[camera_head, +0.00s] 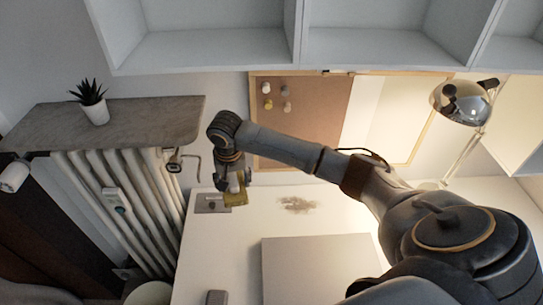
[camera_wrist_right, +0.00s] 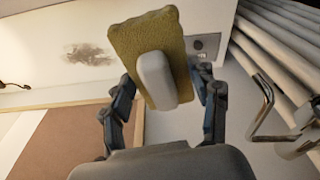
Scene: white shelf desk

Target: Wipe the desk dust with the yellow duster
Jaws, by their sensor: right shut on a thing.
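The yellow duster (camera_head: 236,199) hangs in my right gripper (camera_head: 232,182) above the far left part of the white desk (camera_head: 225,250). In the right wrist view, the duster's yellow pad (camera_wrist_right: 172,28) has a pale handle (camera_wrist_right: 156,80), with the fingers of my right gripper (camera_wrist_right: 163,88) on either side of it. The gripper is shut on the duster. A brown dust patch (camera_head: 298,205) lies on the desk to the right of the duster, apart from it; it also shows in the right wrist view (camera_wrist_right: 90,55). My left gripper is not in view.
A grey board (camera_head: 315,268) lies on the desk in front of the dust. A metal plate (camera_head: 208,204) is set in the desk's left corner. A radiator (camera_head: 125,200) stands left, a lamp (camera_head: 462,101) back right. White shelves (camera_head: 360,45) hang above.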

